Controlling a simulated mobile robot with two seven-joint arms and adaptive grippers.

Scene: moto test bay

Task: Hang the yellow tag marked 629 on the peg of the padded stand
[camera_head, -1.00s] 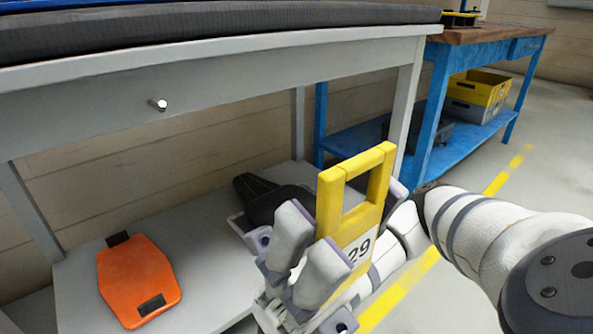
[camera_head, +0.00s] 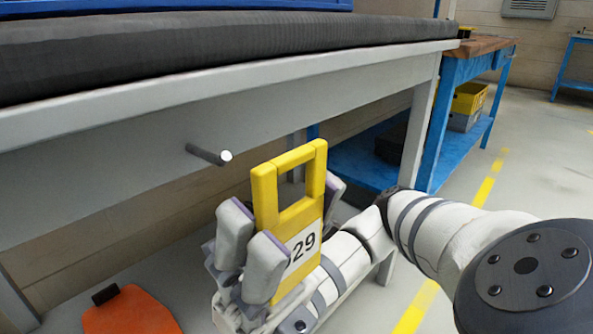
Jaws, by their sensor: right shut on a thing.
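The yellow tag (camera_head: 313,196) is held upright in my right gripper (camera_head: 262,255). It has a rectangular opening in its upper part and a white label; "29" shows clearly, and the gripper fingers cover part of the label. The gripper is shut on the tag's lower part. The peg (camera_head: 208,154) is a short metal rod sticking out of the grey front rail of the padded stand (camera_head: 120,110). The tag is to the right of the peg, apart from it, with its top edge near the peg's height in the picture. My left gripper is not in view.
The stand has a dark padded top (camera_head: 200,55). A blue workbench (camera_head: 450,90) with a yellow bin (camera_head: 468,98) stands behind at right. Floor to the right is open, with a yellow line (camera_head: 483,190).

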